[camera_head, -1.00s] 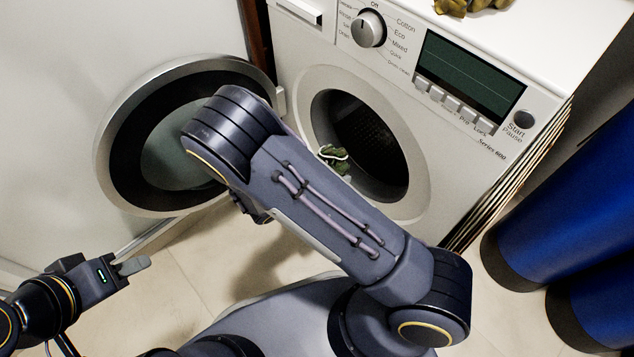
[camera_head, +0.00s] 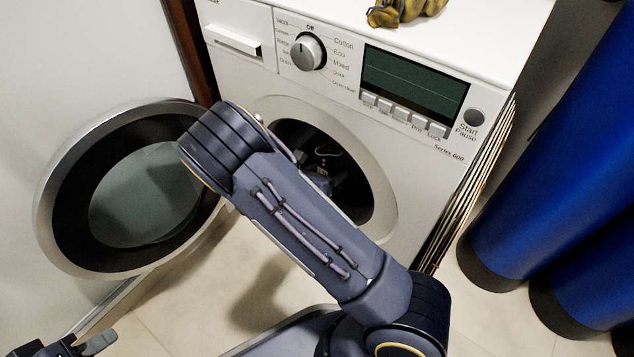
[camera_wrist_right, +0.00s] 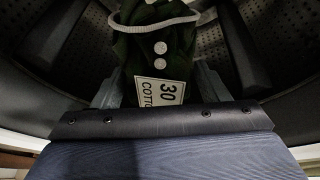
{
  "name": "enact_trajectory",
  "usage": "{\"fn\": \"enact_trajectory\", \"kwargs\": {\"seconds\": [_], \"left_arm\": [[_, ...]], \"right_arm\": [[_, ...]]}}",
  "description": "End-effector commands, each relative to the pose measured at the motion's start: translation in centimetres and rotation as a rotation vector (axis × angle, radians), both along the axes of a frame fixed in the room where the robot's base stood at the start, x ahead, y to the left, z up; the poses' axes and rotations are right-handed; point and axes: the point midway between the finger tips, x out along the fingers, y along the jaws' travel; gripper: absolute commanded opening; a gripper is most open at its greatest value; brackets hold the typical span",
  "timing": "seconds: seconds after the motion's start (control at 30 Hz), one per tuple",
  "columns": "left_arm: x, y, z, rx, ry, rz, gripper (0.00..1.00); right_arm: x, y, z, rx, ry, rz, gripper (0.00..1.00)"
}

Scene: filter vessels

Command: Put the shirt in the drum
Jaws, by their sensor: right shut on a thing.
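The shirt (camera_wrist_right: 150,50) is dark green with a pale trim, two white buttons and a white label, seen in the right wrist view. My right gripper (camera_wrist_right: 153,90) is shut on it, with a finger on each side of the cloth. The perforated drum (camera_wrist_right: 215,45) surrounds the shirt and gripper. My left gripper (camera_head: 88,345) is at the bottom left, partly cut off, away from the washer.
The washer's round door (camera_head: 50,225) stands open to the left. The washer (camera_head: 225,75) has a dial and display above the opening. A brown-yellow item (camera_head: 405,10) lies on its top. Blue cylinders (camera_head: 540,190) stand at the right.

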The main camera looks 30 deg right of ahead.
Motion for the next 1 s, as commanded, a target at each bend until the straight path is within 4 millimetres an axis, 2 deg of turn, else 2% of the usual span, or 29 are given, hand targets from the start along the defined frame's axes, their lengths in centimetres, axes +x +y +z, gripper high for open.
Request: {"fn": "enact_trajectory", "kwargs": {"seconds": [0.4,0.6,0.8,1.0], "left_arm": [[0.0,0.0,-1.3,0.000,0.000,0.000,0.36],[0.0,0.0,-1.7,0.000,0.000,0.000,0.36],[0.0,0.0,-1.9,0.000,0.000,0.000,0.36],[0.0,0.0,-1.9,0.000,0.000,0.000,0.36]], "right_arm": [[2.2,-5.5,-1.0,0.000,-0.001,-0.003,0.42],[3.1,-7.4,-1.2,0.000,-0.001,-0.001,0.42],[3.4,-8.4,-1.3,-0.001,-0.001,-0.001,0.42],[3.5,-8.6,-1.3,-0.001,0.000,0.000,0.42]]}}
